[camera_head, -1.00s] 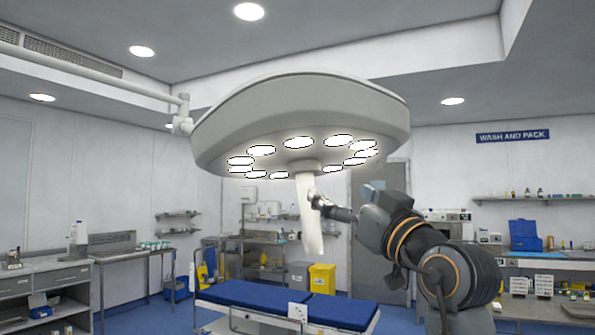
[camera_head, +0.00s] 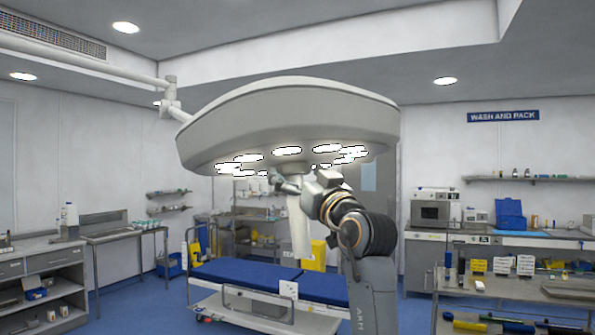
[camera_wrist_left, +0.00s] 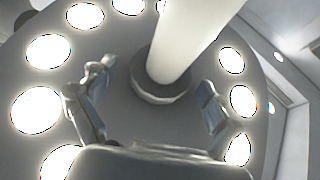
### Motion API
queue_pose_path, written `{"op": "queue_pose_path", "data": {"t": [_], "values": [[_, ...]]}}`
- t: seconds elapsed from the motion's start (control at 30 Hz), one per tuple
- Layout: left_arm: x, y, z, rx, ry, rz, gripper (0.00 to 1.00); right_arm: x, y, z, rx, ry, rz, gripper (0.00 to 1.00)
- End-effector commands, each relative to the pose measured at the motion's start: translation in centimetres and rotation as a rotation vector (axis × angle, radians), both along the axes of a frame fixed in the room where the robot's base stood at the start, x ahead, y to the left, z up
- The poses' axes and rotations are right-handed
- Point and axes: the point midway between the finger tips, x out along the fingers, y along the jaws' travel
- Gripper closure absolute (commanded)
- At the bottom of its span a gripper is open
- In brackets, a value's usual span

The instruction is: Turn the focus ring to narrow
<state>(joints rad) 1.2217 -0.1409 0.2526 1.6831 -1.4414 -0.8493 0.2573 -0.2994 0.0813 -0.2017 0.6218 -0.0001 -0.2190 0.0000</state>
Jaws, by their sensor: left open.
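The surgical lamp (camera_head: 290,117) hangs in the middle of the head view, its lit underside facing down. Its pale handle (camera_head: 299,225) points downward from the centre. In the left wrist view the handle (camera_wrist_left: 183,38) rises from a grey focus ring (camera_wrist_left: 160,88) at its base, among several bright lights. My left gripper (camera_head: 284,184) is at the top of the handle, just under the lamp. In the wrist view its open fingers (camera_wrist_left: 156,80) stand on either side of the ring, with gaps visible. No ring marking is legible. My right gripper is not in view.
A bed with blue pads (camera_head: 240,275) stands below the lamp. A lamp support arm (camera_head: 80,55) runs in from the upper left. Counters stand along the left and right sides. Blue floor is open at the lower left.

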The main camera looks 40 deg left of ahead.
Motion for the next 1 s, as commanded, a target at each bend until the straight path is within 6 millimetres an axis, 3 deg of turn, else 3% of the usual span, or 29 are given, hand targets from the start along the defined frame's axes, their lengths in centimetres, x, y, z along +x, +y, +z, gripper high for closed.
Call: {"op": "queue_pose_path", "data": {"t": [0.1,0.37,0.73,1.0], "values": [[0.0,0.0,0.0,0.0,0.0,0.0,0.12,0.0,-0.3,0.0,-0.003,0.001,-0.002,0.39],[0.0,0.0,0.0,0.001,0.0,0.0,0.65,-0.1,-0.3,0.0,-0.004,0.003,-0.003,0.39],[-0.1,0.0,-0.1,0.001,-0.008,-0.043,0.65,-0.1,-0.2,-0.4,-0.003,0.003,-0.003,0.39],[-0.5,0.2,-0.2,-0.001,-0.041,-0.202,0.65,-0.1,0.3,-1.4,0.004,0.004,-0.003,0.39]]}}
